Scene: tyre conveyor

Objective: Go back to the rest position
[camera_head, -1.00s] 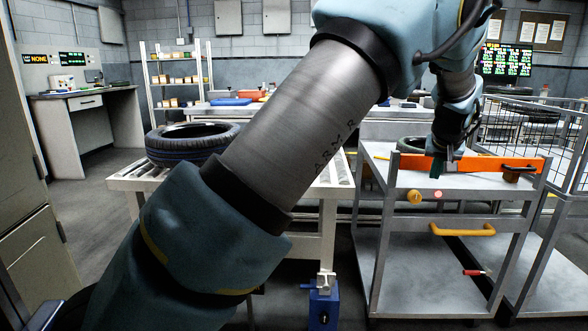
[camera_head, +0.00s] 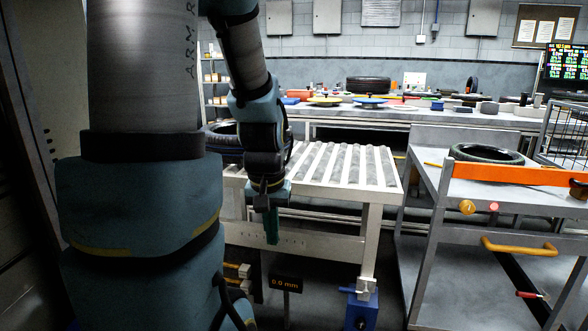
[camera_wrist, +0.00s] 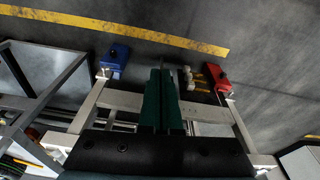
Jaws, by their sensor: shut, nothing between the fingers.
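My gripper (camera_head: 271,226) hangs pointing down in front of the roller conveyor (camera_head: 345,165), left of the picture's middle in the head view. Its green fingers are together with nothing between them. In the wrist view my gripper (camera_wrist: 163,75) shows two dark green fingers side by side over the conveyor's end frame and the floor. My arm is folded, with its large upper link filling the left of the head view.
A tyre (camera_head: 224,140) lies on the conveyor, partly behind my arm. Another tyre (camera_head: 487,153) lies on the cart behind an orange bar (camera_head: 515,174). A blue clamp (camera_head: 361,311) stands at the conveyor's leg. A red block (camera_wrist: 215,76) shows in the wrist view.

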